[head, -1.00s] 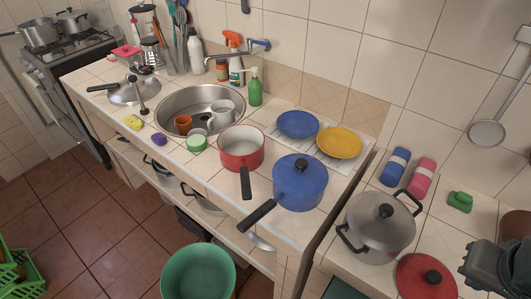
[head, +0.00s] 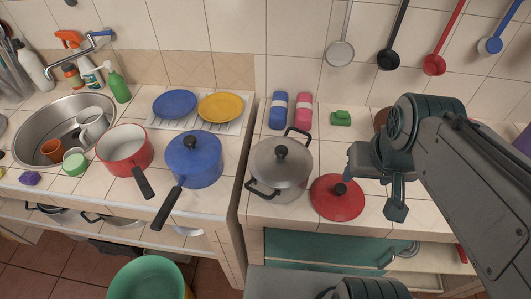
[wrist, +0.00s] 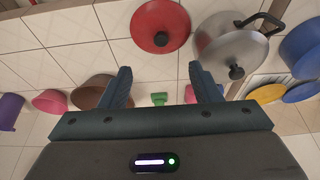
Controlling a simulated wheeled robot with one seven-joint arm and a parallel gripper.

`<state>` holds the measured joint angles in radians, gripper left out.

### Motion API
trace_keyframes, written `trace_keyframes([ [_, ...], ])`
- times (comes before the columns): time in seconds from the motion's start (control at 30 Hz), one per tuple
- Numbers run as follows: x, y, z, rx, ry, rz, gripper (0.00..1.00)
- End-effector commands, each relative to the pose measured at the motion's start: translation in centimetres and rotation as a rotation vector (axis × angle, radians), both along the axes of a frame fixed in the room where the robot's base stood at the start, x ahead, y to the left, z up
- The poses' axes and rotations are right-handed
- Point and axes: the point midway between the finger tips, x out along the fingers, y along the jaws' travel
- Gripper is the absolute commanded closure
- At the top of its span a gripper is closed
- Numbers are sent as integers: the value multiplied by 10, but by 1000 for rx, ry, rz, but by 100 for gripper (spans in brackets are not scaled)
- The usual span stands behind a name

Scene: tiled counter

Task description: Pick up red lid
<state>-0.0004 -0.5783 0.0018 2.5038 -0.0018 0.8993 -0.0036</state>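The red lid (head: 330,203) lies on the tiled counter, right of the grey pot, with its dark knob up. In the wrist view the red lid (wrist: 158,20) is at the top middle, beyond my fingertips. My gripper (head: 378,183) is above the counter, just right of the lid in the head view. In the wrist view my gripper (wrist: 160,82) has its two fingers wide apart with nothing between them touching. It is open and empty. The lid is fully visible in the head view.
A grey lidded pot (head: 281,168) stands close left of the lid. A blue pot (head: 194,158) and a red pan (head: 124,148) are farther left. Blue and pink rolls (head: 278,111) and a green item (head: 341,118) lie behind. Ladles (head: 434,64) hang on the wall.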

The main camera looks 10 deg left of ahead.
Motion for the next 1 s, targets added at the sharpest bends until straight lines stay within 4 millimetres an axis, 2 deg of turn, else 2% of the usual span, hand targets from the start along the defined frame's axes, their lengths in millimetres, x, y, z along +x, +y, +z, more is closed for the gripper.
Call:
trace_keyframes([
  [0.13, 4, 0, -3, 7, 11, -24, 43],
  [0.23, 15, -1, -11, 29, 46, -103, 43],
  [0.5, 69, -3, -43, 105, 204, -498, 43],
  [0.7, 98, -5, -60, 124, 280, -718, 43],
  [0.87, 106, -6, -67, 126, 301, -783, 43],
  [1.0, 105, -6, -87, 126, 306, -788, 43],
])
